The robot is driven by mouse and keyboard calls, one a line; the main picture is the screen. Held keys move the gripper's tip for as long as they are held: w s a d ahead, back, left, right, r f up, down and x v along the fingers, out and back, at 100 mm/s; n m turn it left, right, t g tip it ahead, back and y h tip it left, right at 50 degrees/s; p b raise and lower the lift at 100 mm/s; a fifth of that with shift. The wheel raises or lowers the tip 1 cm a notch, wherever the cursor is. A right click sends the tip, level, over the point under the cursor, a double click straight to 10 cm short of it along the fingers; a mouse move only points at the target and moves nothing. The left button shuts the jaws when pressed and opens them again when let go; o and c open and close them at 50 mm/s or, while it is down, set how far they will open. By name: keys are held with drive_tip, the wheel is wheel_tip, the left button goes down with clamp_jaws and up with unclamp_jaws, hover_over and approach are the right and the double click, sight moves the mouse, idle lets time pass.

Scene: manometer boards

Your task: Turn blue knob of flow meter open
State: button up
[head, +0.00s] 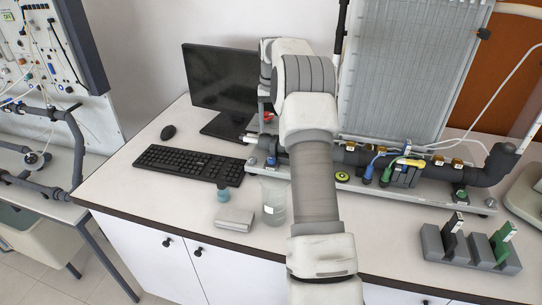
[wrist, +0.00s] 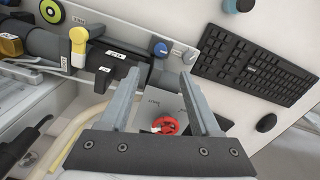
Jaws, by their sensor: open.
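A round dark blue knob (wrist: 160,48) shows in the wrist view, just beyond my fingertips and apart from them. What looks like the same knob (head: 271,160) shows small at the left end of the pipe assembly in the head view. My gripper (wrist: 160,73) is open, with nothing between its two grey fingers near the tips. A red round part (wrist: 165,125) shows between and below the fingers. In the head view my gripper is mostly hidden by my arm. The dark pipe of the flow meter (head: 492,166) runs along the bench.
A yellow handle (wrist: 78,40) sits left of the blue knob in the wrist view. A keyboard (head: 188,163), monitor (head: 225,80), glass beaker (head: 274,205), grey box (head: 235,218) and small jar (head: 223,193) stand on the bench. A rack (head: 470,248) is at the front right.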

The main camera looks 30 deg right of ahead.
sight(272, 159)
wheel_tip(272, 159, down, 13)
drive_tip(key=shift+r+p, duration=0.2)
drive_tip(key=shift+p, duration=0.1)
clamp_jaws()
idle(0.3)
